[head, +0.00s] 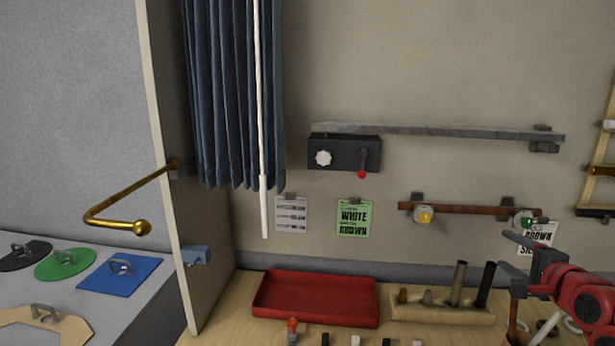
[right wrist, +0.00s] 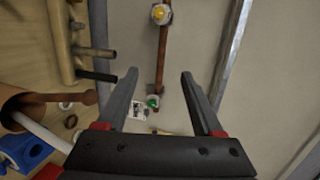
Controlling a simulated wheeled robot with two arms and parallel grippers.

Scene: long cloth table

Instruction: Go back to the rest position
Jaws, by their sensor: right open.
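My right gripper (head: 530,243) is at the right of the head view, raised above the table and in front of the wall. Its two fingers are apart with nothing between them in the right wrist view (right wrist: 158,82). Beyond the fingertips in that view is the wall with a brown pipe (right wrist: 162,50), a yellow knob (right wrist: 160,14) and a green knob (right wrist: 152,102). I cannot tell the exact gap between the gripper and the wall. My left gripper is not in view.
A red tray (head: 315,318) and a wooden rack (head: 440,312) stand on the table (head: 225,320). A dark box (head: 344,153) with a lever and a grey rail (head: 440,131) are on the wall. A brass bar (head: 125,197) juts from the divider; a blue curtain (head: 230,90) hangs beside it.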

